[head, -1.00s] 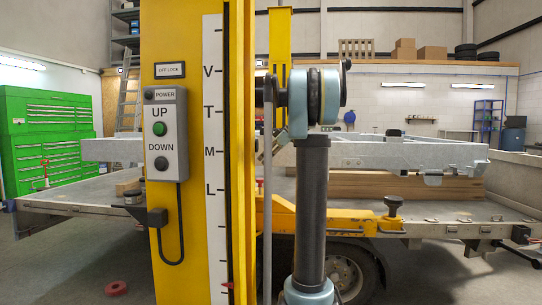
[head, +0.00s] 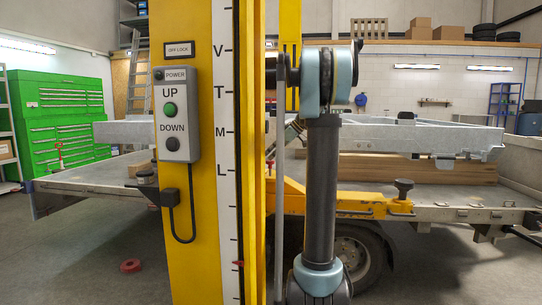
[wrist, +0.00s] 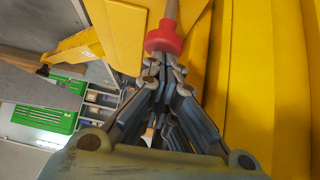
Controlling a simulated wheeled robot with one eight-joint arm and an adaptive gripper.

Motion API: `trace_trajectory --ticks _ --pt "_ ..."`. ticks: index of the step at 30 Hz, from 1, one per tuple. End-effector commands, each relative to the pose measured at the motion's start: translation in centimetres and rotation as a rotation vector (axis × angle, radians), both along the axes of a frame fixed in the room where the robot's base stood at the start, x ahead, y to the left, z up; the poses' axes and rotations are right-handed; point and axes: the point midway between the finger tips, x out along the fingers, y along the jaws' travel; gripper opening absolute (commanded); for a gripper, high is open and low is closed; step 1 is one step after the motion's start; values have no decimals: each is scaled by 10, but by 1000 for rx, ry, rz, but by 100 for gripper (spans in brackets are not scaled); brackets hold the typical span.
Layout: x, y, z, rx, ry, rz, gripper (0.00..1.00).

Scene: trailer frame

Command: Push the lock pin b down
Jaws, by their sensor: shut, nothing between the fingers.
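In the wrist view, a red knob (wrist: 163,40) sits on a pale grey rod (wrist: 172,11), against yellow metal; I take it for a lock pin, but no letter shows on it. My gripper (wrist: 163,63) is shut and empty, its fingertips right at the rim of the red knob. I cannot tell whether they touch it. In the head view, a small red spot (head: 268,166) shows beside the yellow post, partly hidden by my arm. The gripper itself is mostly hidden behind my arm in that view.
The yellow lift post (head: 189,240) carries a control box (head: 178,115) with UP and DOWN buttons. The trailer bed (head: 455,213) and a grey frame (head: 420,137) lie behind my arm. A red ring (head: 131,266) lies on the floor at left.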

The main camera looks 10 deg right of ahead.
Motion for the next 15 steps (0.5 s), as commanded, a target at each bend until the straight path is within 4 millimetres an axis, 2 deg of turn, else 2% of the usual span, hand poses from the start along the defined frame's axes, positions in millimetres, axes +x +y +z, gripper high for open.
trace_trajectory --ticks 8,15 --pt "0 0 -31 0 0 0 0" --pt "0 0 -35 -1 1 1 0"
